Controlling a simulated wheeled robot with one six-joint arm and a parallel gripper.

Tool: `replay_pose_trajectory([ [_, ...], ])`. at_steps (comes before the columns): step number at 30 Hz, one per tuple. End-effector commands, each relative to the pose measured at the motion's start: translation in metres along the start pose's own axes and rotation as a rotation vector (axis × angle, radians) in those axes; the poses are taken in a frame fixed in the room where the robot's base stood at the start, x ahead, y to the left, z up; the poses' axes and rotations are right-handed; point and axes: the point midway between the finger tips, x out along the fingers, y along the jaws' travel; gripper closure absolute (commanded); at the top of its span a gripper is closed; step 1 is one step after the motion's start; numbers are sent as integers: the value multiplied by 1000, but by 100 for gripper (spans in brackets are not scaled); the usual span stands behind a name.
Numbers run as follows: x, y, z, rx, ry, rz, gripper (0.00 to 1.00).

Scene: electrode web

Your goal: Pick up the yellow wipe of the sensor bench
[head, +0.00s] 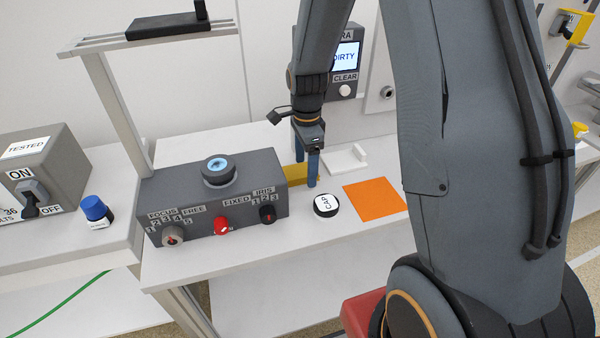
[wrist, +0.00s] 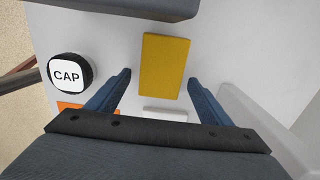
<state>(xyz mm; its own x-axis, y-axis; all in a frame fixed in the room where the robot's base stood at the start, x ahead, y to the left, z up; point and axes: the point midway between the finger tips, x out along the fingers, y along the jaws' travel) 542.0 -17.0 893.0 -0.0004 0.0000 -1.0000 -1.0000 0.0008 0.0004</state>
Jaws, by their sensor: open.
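The yellow wipe (wrist: 163,66) lies flat on the white bench, in the wrist view between the lines of my two open fingers. In the head view the yellow wipe (head: 296,175) shows only in part, behind the right end of the grey sensor box and beside my fingers. My gripper (head: 306,170) is open and points down at the bench by the wipe. In the wrist view my gripper (wrist: 158,75) has one finger on each side of the wipe, with gaps to both. I cannot tell how high the fingertips are.
The grey sensor box (head: 215,205) with knobs stands close left of my gripper. A black cap (head: 326,204), an orange square (head: 375,198) and a white block (head: 345,160) lie to the right. A wall panel reading DIRTY (head: 345,62) is behind. The bench front is clear.

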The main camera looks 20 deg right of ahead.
Motion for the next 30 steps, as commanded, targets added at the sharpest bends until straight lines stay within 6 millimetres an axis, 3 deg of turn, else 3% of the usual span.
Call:
replay_pose_trajectory([
  [5,0,0,0,0,0,-1,28],
  [12,0,0,0,-1,0,0,69],
  [14,0,0,0,-1,0,0,74],
  [23,-3,-1,0,-1,0,-1,74],
  [30,-25,-2,0,-1,0,-5,74],
])
